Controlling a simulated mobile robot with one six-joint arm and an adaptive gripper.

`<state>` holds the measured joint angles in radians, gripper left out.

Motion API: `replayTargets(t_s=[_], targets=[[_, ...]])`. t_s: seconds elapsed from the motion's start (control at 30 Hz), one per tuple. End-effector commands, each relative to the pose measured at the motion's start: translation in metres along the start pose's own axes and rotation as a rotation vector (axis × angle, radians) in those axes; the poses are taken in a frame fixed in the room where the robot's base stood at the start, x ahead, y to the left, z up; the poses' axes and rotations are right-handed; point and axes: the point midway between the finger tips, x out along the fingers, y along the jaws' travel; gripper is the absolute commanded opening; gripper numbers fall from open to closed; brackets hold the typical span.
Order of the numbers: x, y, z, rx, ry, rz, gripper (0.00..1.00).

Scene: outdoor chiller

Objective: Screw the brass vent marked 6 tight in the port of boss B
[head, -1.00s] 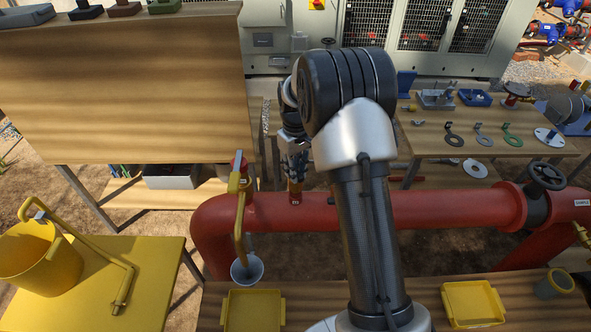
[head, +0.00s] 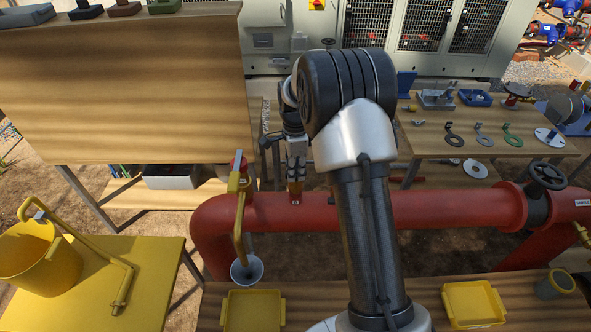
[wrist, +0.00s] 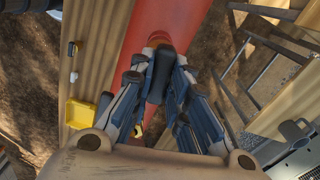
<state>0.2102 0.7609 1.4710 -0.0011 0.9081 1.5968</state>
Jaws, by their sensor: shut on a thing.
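My gripper (head: 296,180) points down over the red pipe (head: 430,207), its fingers shut just above a small red boss (head: 295,199) on the pipe's top. A small brass-coloured piece, apparently the vent (head: 295,187), shows between the fingertips and the boss. Most of it is hidden by the fingers, and its number cannot be read. The boss label is too small to read. In the wrist view my gripper (wrist: 158,85) has its fingertips together over the red pipe (wrist: 163,18), and they hide what they hold. I cannot tell how deep the vent sits.
Yellow trays (head: 253,310) and (head: 473,303) stand on the front bench. A handwheel valve (head: 545,178) is at the right. A tool table (head: 415,148) stands behind.

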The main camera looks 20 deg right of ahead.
Motion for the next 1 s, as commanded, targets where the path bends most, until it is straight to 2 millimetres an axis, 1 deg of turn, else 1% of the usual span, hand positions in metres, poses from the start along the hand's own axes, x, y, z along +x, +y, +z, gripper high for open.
replayTargets(t_s=[0.03,0.2,0.23,0.27,0.33,0.37,0.7,1.0], targets=[[0.0048,0.0032,0.0003,0.128,-0.001,0.011,0.00],[0.0057,0.0033,0.0003,0.591,0.001,0.012,0.00],[0.0058,0.0034,0.0003,0.672,0.002,0.012,0.00],[0.0059,0.0034,0.0003,0.717,0.002,0.012,0.00],[0.0060,0.0035,0.0004,0.701,0.002,0.013,0.00],[0.0061,0.0035,0.0004,0.700,0.002,0.013,0.17],[0.0064,0.0038,0.0002,0.697,0.003,0.013,0.39],[0.0049,0.0029,-0.0001,0.696,0.003,0.010,0.40]])
